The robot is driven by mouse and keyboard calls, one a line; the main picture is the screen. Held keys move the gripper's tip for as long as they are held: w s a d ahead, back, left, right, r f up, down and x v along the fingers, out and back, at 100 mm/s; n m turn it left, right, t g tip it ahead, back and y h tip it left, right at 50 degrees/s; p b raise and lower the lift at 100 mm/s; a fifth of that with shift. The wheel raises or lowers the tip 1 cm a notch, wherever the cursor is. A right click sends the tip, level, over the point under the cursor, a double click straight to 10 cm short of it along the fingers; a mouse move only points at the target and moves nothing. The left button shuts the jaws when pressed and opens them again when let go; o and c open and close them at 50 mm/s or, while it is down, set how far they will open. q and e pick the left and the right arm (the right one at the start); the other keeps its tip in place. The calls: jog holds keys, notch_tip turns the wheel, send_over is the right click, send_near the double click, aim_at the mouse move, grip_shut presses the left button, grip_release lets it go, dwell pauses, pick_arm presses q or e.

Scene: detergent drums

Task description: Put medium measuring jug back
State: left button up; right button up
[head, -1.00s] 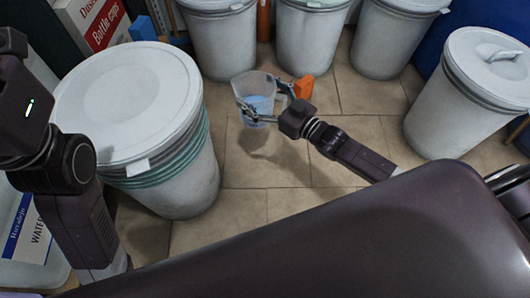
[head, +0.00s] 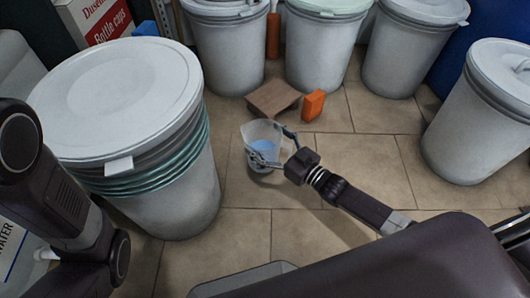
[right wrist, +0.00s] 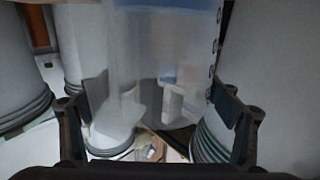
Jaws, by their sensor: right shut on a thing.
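A translucent measuring jug (head: 262,133) with a blue patch is in my right gripper (head: 270,152), above the tiled floor in the middle of the head view. The gripper is shut on it, one finger on each side. In the right wrist view, the clear jug (right wrist: 150,50) fills the space between the fingers of my right gripper (right wrist: 160,98). It has a blue band at the top and dark marks along its right side. My left arm shows at the left edge of the head view, but its gripper is out of view.
A brown flat-topped block (head: 272,98) and an orange box (head: 313,105) are on the floor beyond the jug. A large lidded drum (head: 150,190) stands left. More drums (head: 325,55) line the back, and another drum (head: 480,125) stands right.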

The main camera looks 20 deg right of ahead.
jog(key=shift+f+b, duration=1.55)
jog(key=shift+f, duration=0.55)
jog(key=shift+f, duration=0.15)
jog(key=o, duration=2.1)
jog(key=shift+f, duration=0.1)
jog(key=shift+s+d+r, duration=0.1)
jog(key=shift+s+r, duration=0.05)
jog(key=shift+r, duration=0.05)
jog(key=p+v, duration=0.5)
jog(key=v, duration=0.6)
jog(key=shift+s+d+p, duration=0.15)
jog(key=shift+s+p, duration=0.15)
jog(key=shift+p, duration=0.05)
